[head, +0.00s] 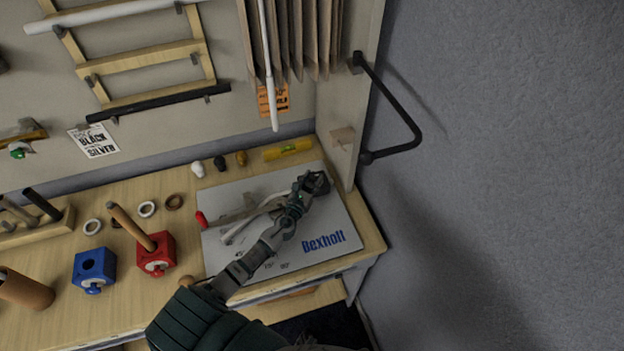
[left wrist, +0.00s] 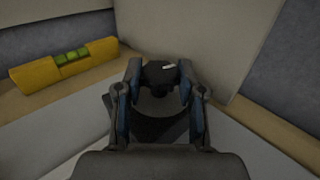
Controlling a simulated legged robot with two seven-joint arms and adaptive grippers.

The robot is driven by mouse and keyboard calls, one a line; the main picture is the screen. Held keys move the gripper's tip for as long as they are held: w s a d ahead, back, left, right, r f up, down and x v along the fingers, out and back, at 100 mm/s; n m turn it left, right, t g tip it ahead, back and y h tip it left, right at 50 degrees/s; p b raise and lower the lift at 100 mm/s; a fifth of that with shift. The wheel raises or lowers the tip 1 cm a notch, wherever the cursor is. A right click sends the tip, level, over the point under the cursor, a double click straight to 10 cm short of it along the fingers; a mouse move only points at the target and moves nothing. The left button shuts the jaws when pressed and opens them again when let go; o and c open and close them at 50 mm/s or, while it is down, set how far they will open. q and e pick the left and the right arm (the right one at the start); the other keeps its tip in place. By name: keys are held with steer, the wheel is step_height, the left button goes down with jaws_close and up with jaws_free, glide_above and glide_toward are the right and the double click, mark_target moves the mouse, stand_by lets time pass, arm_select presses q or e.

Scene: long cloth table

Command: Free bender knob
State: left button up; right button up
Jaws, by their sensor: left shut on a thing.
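The bender is a grey plate (head: 340,262) marked "Bexholt" on the right end of the wooden bench, with pale metal levers (head: 245,225) and a red-tipped handle (head: 201,220) on it. My left gripper (head: 312,183) reaches across the plate to its far right corner. It is shut on a dark round knob, which shows between the two fingers in the left wrist view (left wrist: 160,72) with a small pale mark on top. The fingers hide the knob's sides and most of what lies under it. My right gripper is not in view.
A yellow spirit level (head: 288,149) lies behind the plate; small knobs stand left of it. A red block (head: 157,254) with a wooden handle and a blue block (head: 94,268) stand left. A black wall bar (head: 405,115) juts out at right, beside an upright panel.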

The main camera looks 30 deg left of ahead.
arm_select(q)
steer(key=shift+a+f, duration=0.1)
steer(key=shift+f, duration=0.05)
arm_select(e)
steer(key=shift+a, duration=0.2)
arm_select(q)
steer(key=shift+d, duration=0.2)
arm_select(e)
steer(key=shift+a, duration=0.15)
